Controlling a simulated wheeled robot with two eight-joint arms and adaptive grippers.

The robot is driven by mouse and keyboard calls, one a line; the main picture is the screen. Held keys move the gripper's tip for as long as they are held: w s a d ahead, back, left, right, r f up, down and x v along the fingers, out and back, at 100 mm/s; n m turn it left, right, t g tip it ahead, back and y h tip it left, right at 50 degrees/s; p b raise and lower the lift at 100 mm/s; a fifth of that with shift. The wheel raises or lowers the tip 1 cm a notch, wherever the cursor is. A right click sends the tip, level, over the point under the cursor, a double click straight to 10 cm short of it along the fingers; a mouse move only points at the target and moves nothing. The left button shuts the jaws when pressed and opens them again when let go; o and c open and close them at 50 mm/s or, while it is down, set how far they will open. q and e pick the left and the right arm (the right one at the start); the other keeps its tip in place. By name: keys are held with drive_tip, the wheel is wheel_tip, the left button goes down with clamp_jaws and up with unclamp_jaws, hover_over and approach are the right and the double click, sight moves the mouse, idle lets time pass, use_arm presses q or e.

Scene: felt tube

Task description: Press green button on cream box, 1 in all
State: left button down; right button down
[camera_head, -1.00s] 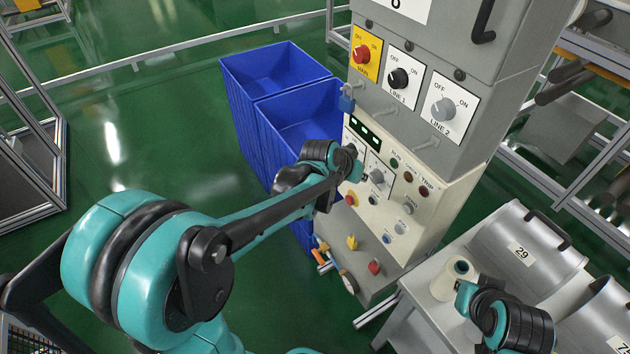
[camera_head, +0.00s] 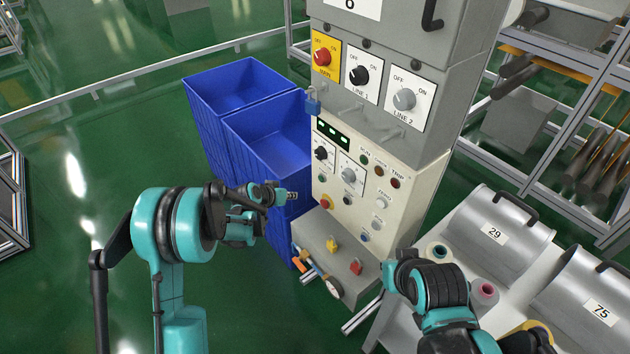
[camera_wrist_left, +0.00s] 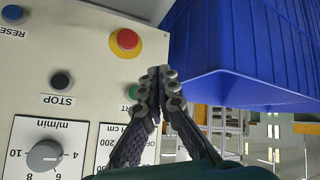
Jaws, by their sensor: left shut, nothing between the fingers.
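The cream box (camera_head: 408,200) carries knobs and buttons on its front, below a grey switch cabinet. The green button (camera_wrist_left: 134,91) shows in the left wrist view, with its label partly hidden by my fingers. It shows small near the box's left edge in the head view (camera_head: 322,177). My left gripper (camera_head: 292,196) is just left of the box. Its fingers are together and empty. In the left wrist view the closed fingertips (camera_wrist_left: 163,80) lie beside the green button, slightly overlapping it in the picture; I cannot tell whether they touch. My right gripper is not in view.
A red button on yellow (camera_wrist_left: 125,42) and a black STOP button (camera_wrist_left: 62,81) are near the green one. Blue bins (camera_head: 213,130) stand behind my left gripper. A table with metal cylinders (camera_head: 497,236) and thread spools (camera_head: 484,293) is at the right.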

sight(321, 179)
use_arm(q)
drive_tip(key=w+d, duration=0.5)
drive_tip(key=d, duration=0.2)
drive_tip(key=shift+p, duration=0.35)
drive_tip(key=shift+w+d, duration=0.1)
drive_tip(key=shift+d, duration=0.05)
idle(1.3)
drive_tip(key=shift+w+d, duration=0.2)
drive_tip(key=shift+d, duration=0.1)
drive_tip(key=shift+w+d, duration=0.25)
drive_tip(key=shift+d, duration=0.1)
idle(0.8)
drive_tip(key=shift+a+b, duration=0.1)
drive_tip(key=shift+b, duration=0.2)
drive_tip(key=shift+s+a, duration=0.5)
drive_tip(key=shift+a, duration=0.1)
